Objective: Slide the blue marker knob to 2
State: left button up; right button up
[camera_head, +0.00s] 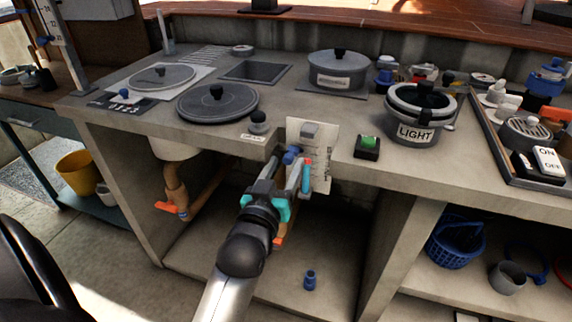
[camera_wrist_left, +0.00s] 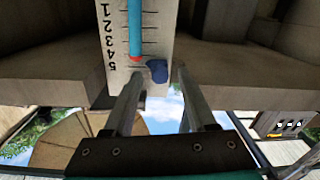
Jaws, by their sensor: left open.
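A white scale plate (camera_head: 322,150) hangs at the front edge of the counter, with a light blue tube (camera_head: 306,176). The blue marker knob (camera_head: 291,155) is at its left side. My right gripper is not in view.
A green button box (camera_head: 367,146) and a pot labelled LIGHT (camera_head: 415,115) stand right of the plate. A round black lid (camera_head: 217,102) lies to the left. Open shelf space lies below the counter.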

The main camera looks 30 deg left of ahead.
pick_arm(q)
grip_shut()
dwell(0.3)
dwell(1.1)
